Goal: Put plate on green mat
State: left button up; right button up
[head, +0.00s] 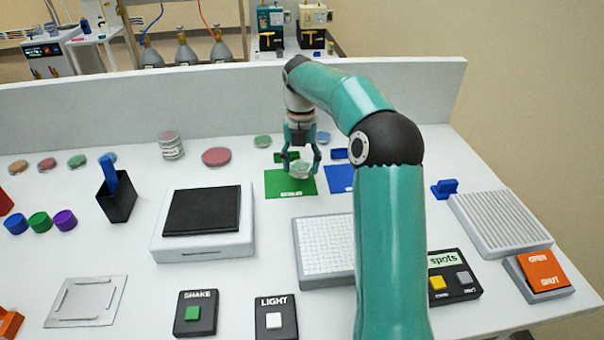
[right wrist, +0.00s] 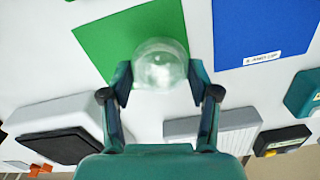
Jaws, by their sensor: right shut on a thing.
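A clear round plate (head: 300,167) is between the fingertips of my right gripper (head: 301,165), which is shut on it. The green mat (head: 284,187) lies flat on the bench just below. In the right wrist view the plate (right wrist: 159,62) overlaps an edge of the green mat (right wrist: 118,38), with my right gripper's fingers (right wrist: 160,75) on either side of it. I cannot tell whether the plate touches the mat or is just above it. My left gripper is not in view.
A blue mat (head: 341,180) lies right of the green one, showing also in the right wrist view (right wrist: 262,30). A pink dish (head: 216,157) and a stack of clear dishes (head: 171,146) stand to the left. A gridded pad (head: 325,245) and black-topped device (head: 203,212) are nearer.

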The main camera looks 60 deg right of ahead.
jog(key=shift+f, duration=1.5)
jog(key=shift+f, duration=0.2)
jog(key=o, duration=1.2)
jog(key=shift+o, duration=0.2)
jog(key=shift+r, duration=0.1)
notch_tip(320, 180, up, 12)
jog(key=p, duration=0.2)
jog(key=shift+f+p, duration=0.2)
jog(key=shift+p, duration=0.1)
jog(key=shift+r, duration=0.3)
